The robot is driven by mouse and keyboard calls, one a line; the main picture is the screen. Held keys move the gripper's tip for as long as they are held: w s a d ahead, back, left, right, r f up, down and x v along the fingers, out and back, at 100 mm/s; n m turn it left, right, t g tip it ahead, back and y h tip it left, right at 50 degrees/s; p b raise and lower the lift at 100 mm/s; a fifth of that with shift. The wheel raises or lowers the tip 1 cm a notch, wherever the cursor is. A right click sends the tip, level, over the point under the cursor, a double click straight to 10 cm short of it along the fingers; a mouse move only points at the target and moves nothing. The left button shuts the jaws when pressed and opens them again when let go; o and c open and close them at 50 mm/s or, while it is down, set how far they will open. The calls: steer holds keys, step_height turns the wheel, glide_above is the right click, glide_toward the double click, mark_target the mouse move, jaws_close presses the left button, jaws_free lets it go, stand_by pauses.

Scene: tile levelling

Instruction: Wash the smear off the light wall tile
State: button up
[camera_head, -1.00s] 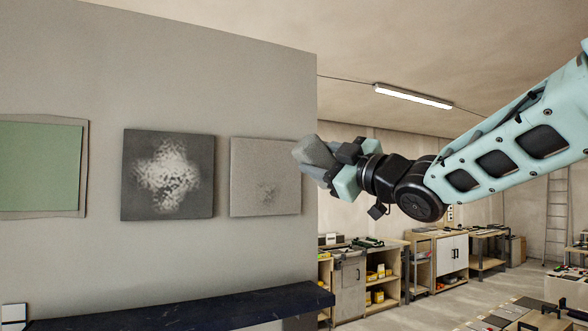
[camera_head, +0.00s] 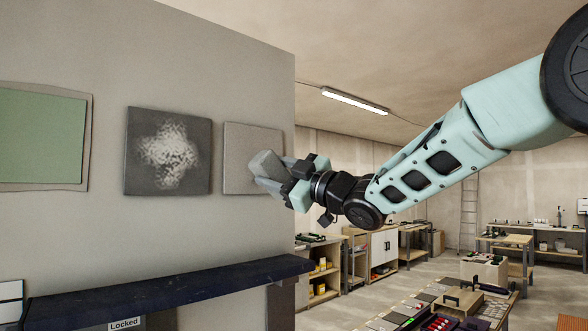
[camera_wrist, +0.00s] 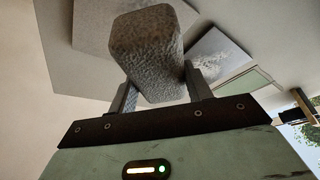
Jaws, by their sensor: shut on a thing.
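The light wall tile (camera_head: 238,150) hangs on the grey wall, rightmost of the row in the head view. Its lower right part is hidden behind my gripper, and I cannot make out the smear now. My gripper (camera_head: 278,176) is shut on a rough grey sponge (camera_head: 267,165), held in front of the tile. The sponge fills the upper middle of the wrist view (camera_wrist: 148,50), between both fingers, with the light tile (camera_wrist: 92,22) behind it. I cannot tell whether the sponge touches the tile.
A dark tile with a large whitish patch (camera_head: 168,152) hangs left of the light tile, and a green panel (camera_head: 42,137) further left. A dark ledge (camera_head: 165,288) juts out below. The wall ends just right of the light tile; workbenches stand beyond.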

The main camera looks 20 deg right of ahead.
steer(key=shift+w+a+p, duration=0.3)
steer(key=shift+w+p, duration=0.15)
steer(key=shift+w, duration=0.5)
steer(key=shift+w+a+p, duration=0.25)
steer(key=shift+w+p, duration=0.15)
steer(key=shift+w, duration=0.55)
steer(key=shift+w+a+p, duration=0.3)
steer(key=shift+w+p, duration=0.15)
steer(key=shift+w, duration=0.5)
steer(key=shift+w+a, duration=0.2)
steer(key=shift+w, duration=0.3)
steer(key=shift+w+a, duration=0.15)
steer(key=shift+w, duration=0.3)
steer(key=d, duration=0.2)
steer(key=w+d, duration=0.1)
steer(key=shift+w+d+f+b, duration=0.15)
steer(key=shift+d+b, duration=0.15)
steer(key=shift+d, duration=0.1)
steer(key=shift+s+a+b, duration=0.2)
steer(key=shift+a+b, duration=0.25)
steer(key=shift+a, duration=0.2)
steer(key=shift+s+a+b, duration=0.2)
steer(key=shift+a+b, duration=0.2)
steer(key=shift+a, duration=0.25)
steer(key=shift+s+a, duration=0.2)
steer(key=shift+a, duration=0.5)
